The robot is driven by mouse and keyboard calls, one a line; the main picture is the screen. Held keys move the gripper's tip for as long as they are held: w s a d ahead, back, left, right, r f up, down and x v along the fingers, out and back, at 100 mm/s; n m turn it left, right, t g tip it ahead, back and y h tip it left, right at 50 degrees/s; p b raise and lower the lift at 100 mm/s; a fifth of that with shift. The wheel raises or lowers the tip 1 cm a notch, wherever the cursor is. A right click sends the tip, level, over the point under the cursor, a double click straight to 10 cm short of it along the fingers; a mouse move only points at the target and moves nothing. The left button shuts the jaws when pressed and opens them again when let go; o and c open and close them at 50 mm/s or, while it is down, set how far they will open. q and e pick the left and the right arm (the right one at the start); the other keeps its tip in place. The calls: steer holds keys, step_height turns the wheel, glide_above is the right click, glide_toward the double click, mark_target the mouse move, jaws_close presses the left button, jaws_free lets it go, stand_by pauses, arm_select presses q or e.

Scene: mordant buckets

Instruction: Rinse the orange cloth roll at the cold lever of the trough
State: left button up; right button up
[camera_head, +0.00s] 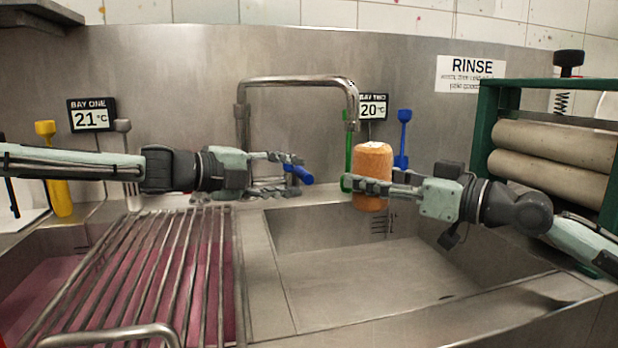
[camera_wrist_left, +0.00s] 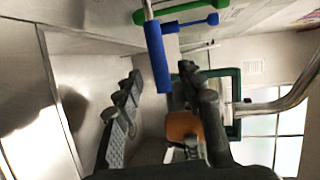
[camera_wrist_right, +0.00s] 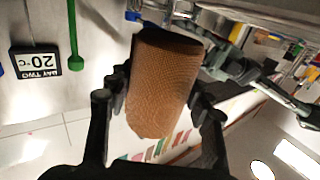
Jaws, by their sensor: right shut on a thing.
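The orange cloth roll (camera_head: 373,160) is upright in my right gripper (camera_head: 352,184), just below and slightly right of the spout tip. It also shows between the fingers in the right wrist view (camera_wrist_right: 163,82). The steel faucet (camera_head: 300,82) arches over the trough (camera_head: 350,285). The blue cold lever (camera_head: 299,174) sticks out at the faucet's base. My left gripper (camera_head: 292,175) is open beside it, fingers apart. In the left wrist view the blue lever (camera_wrist_left: 157,57) lies ahead of and between the open fingers; contact cannot be told. No water stream is visible.
A metal rack (camera_head: 150,275) covers the pink bath at left. A green-framed roller wringer (camera_head: 545,140) stands at right. A BAY TWO display (camera_head: 372,108) and blue (camera_head: 403,135) and green (camera_head: 348,150) tools stand behind the roll. The trough floor is clear.

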mark_target(383, 173)
arm_select(q)
steer(key=v, duration=0.4)
steer(key=shift+s+a, duration=0.15)
steer(key=shift+a, duration=0.05)
arm_select(e)
steer(key=shift+s+d+r, duration=0.25)
steer(key=shift+s+d, duration=0.05)
steer(key=shift+s, duration=0.3)
steer(key=shift+s+d+r, duration=0.2)
steer(key=shift+s+d, duration=0.1)
steer(key=shift+s, duration=0.25)
steer(key=shift+s+d+r+b, duration=0.2)
steer(key=shift+s+d+b, duration=0.15)
steer(key=shift+s, duration=0.15)
steer(key=shift+s+d+r+b, duration=0.2)
steer(key=shift+s+d+b, duration=0.1)
steer(key=shift+s, duration=0.2)
steer(key=shift+s+d+r+b, duration=0.25)
steer(key=shift+s+b, duration=0.1)
steer(key=shift+s, duration=0.2)
steer(key=shift+s+d+r+b, duration=0.2)
steer(key=shift+s+b, duration=0.15)
steer(key=shift+s, duration=0.15)
arm_select(q)
steer(key=shift+f, duration=1.5)
arm_select(e)
steer(key=shift+s+d+r, duration=0.15)
steer(key=shift+s+r, duration=0.1)
steer(key=shift+s, duration=0.15)
